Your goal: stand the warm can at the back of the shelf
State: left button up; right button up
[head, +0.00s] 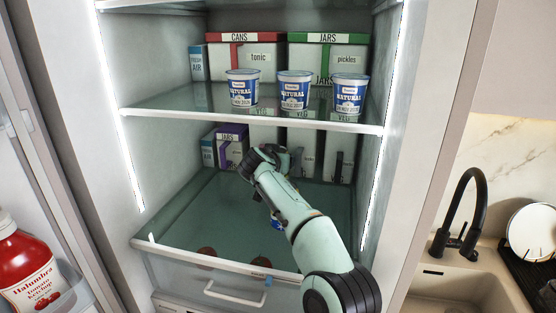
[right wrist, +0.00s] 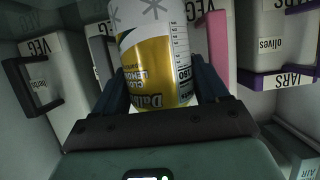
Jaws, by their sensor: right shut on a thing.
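My right gripper (head: 264,158) reaches into the lower fridge compartment, near the boxes at its back. In the right wrist view, its fingers (right wrist: 163,88) are closed on both sides of a gold and white lemonade can (right wrist: 160,60). The top of the can runs out of that picture. The can is hidden in the head view behind my gripper and arm. The glass shelf (head: 185,215) under the arm is mostly bare. I cannot tell whether the can touches it. My left gripper is not in view.
A purple-trimmed jars box (head: 231,150) and other boxes line the back, also showing in the wrist view (right wrist: 275,45). Above is another glass shelf (head: 250,119) with several yogurt cups (head: 294,91). Side walls bound the compartment; its left front is free.

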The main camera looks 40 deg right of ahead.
jog(key=shift+f, duration=0.25)
jog(key=o, duration=1.2)
jog(key=shift+c, duration=0.2)
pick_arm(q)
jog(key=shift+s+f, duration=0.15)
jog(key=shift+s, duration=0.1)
pick_arm(e)
jog(key=shift+d, duration=0.1)
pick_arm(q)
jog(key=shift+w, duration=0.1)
pick_arm(e)
jog(key=shift+r, duration=0.1)
jog(key=shift+r, duration=0.35)
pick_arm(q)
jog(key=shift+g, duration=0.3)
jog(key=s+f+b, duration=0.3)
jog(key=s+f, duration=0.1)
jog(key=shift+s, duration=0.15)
pick_arm(e)
jog(key=v, duration=1.2)
jog(key=shift+f, duration=0.2)
